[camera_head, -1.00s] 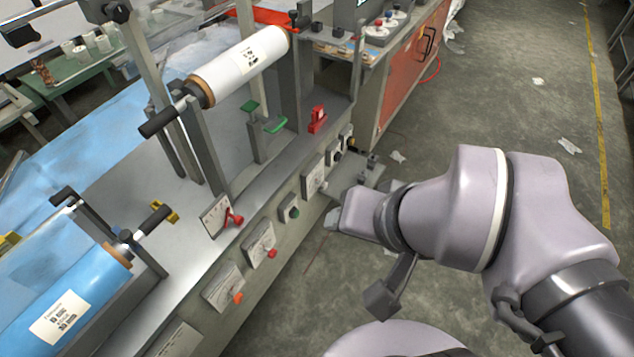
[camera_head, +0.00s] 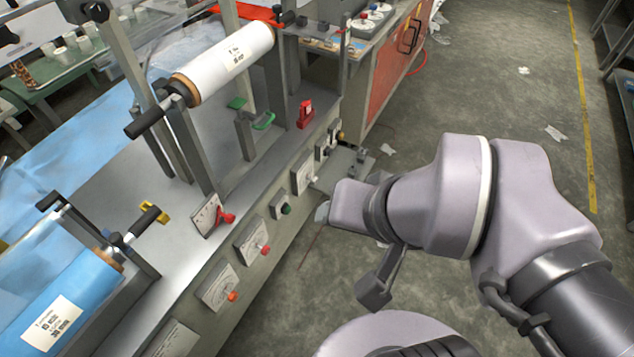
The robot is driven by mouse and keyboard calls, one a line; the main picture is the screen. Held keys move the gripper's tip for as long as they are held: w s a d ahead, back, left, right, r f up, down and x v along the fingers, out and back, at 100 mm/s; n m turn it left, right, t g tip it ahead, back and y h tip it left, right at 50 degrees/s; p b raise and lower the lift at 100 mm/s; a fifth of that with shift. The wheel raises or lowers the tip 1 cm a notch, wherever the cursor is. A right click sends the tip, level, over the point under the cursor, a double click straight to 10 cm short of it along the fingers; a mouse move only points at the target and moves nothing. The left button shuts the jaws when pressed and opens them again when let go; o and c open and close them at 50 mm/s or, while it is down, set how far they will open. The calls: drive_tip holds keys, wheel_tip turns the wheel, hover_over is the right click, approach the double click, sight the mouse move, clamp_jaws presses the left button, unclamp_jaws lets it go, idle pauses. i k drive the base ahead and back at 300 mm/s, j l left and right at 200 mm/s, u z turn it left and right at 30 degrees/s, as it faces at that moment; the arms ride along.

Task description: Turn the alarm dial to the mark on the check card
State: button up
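Several white dial plates with red or orange knobs run along the machine's front. One has an orange knob (camera_head: 218,288), one a red knob (camera_head: 252,243), and one on the top edge has a red knob (camera_head: 207,216). Another pale plate (camera_head: 303,173) sits further along. I cannot tell which is the alarm dial; the markings are too small to read. A printed white plate (camera_head: 172,343) at the bottom edge may be the check card, but I cannot tell. My gripper (camera_head: 328,207) is right of the panel, apart from the dials, its fingers mostly hidden by my wrist.
A white film roll (camera_head: 228,64) and a blue roll (camera_head: 60,305) rest on the machine. A small box with a green button (camera_head: 283,206) is on the front. A red cabinet (camera_head: 395,70) stands behind. The floor (camera_head: 500,95) beyond my arm is mostly clear, with scraps.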

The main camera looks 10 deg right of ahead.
sight(314, 180)
drive_tip(key=i+z, duration=0.1)
drive_tip(key=i, duration=0.5)
drive_tip(key=i+j, duration=0.15)
drive_tip(key=i, duration=0.5)
drive_tip(key=z, duration=0.05)
